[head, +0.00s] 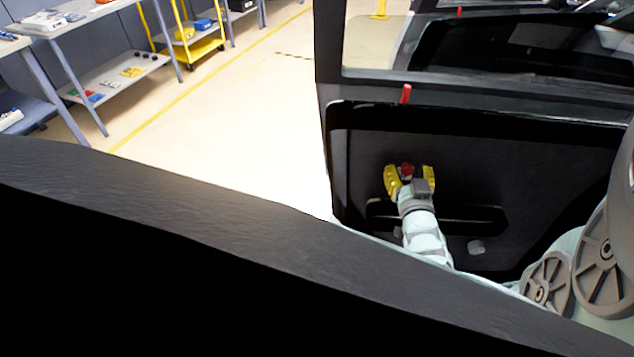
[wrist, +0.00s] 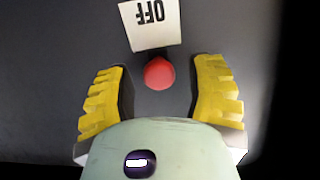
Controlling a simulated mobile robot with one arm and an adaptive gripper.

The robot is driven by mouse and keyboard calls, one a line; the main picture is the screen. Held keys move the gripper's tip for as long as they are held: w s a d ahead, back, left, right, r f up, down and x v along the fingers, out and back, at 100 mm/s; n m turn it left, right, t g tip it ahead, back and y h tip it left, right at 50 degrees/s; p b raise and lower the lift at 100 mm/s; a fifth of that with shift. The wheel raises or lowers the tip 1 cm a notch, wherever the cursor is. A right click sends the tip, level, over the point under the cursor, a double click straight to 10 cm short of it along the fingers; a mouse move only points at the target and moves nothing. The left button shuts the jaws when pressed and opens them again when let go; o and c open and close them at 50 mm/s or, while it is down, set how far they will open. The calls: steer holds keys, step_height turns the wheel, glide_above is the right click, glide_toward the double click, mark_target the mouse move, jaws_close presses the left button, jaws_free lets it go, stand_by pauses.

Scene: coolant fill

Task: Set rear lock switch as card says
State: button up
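The rear lock switch shows as a red round knob (wrist: 159,73) on a dark door panel in the wrist view. It also shows in the head view (head: 407,169), between the yellow fingers. A white card (wrist: 151,25) reading "OFF", upside down in the picture, sits just above the knob. My gripper (wrist: 160,88) is open, one yellow finger on each side of the knob, with a gap to each. It also shows in the head view (head: 409,178) in front of the door panel. Whether the knob is set on or off cannot be told.
The dark door panel (head: 560,165) has a recessed handle slot below my gripper. A red pin (head: 406,94) stands on the door's upper ledge. A black ledge (head: 180,205) crosses the foreground. Shelves (head: 115,75) and a yellow cart (head: 205,48) stand far left, with clear floor between.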

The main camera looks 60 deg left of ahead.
jaws_close()
stand_by(0.3)
step_height(320, 180, down, 4)
steer(key=b, duration=0.3)
steer(key=shift+c, duration=1)
jaws_free()
steer(key=shift+d+f, duration=0.1)
steer(key=shift+d, duration=0.05)
steer(key=o, duration=0.4)
